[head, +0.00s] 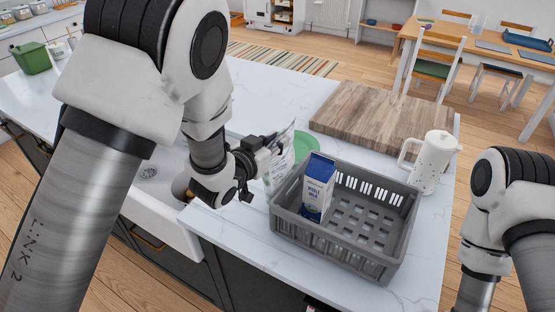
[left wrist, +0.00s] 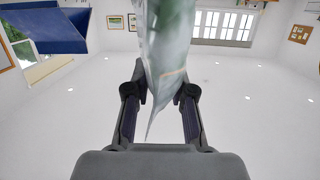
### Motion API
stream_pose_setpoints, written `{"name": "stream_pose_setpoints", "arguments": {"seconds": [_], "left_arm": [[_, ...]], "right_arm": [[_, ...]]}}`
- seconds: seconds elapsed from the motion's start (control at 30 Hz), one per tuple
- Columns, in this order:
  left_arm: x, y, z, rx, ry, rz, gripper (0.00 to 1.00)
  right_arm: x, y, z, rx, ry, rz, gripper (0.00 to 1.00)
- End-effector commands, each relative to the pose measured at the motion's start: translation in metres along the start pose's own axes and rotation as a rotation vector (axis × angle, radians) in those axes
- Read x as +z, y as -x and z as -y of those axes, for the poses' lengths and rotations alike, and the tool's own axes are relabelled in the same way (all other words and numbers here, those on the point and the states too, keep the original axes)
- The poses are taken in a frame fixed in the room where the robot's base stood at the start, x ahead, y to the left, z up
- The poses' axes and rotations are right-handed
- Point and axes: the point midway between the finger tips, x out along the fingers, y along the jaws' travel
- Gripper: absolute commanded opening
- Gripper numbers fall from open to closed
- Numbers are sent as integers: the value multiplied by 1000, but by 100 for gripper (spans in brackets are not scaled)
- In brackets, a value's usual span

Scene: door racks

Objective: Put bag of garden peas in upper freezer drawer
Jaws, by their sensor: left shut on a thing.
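A white and green bag (head: 280,162), which I take as the garden peas, is held upright over the counter, beside the left end of the grey crate. Its printing is too small to read. My left gripper (head: 268,146) is shut on the bag's left side. In the left wrist view the bag (left wrist: 172,45) rises between the two fingers of the left gripper (left wrist: 160,95), and its lower corner hangs down between them. My right arm shows at the right edge of the head view, but its gripper is out of frame. No freezer drawer is in view.
The grey crate (head: 383,262) holds a blue and white milk carton (head: 318,187). A sink (head: 150,172) lies left. A dining table (head: 490,45) stands beyond.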

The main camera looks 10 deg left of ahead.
Motion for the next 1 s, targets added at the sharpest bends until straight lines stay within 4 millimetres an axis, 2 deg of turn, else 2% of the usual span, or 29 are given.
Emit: {"name": "stream_pose_setpoints", "arguments": {"seconds": [0.27,0.43,0.77,0.8,0.87,1.0], "left_arm": [[29,-6,0,1,1,-1,0],[58,-12,-1,0,1,0,0],[66,-14,-1,0,0,-4,0],[67,-14,-1,0,0,-1,30],[67,-13,-1,0,0,-1,49],[66,-13,-1,0,0,-1,49]], "right_arm": [[0,10,0,0,0,0,40],[0,18,0,0,0,0,40],[0,16,0,0,0,0,40],[0,16,0,0,0,0,40],[0,16,0,0,0,0,40],[0,16,0,0,0,0,40]]}}
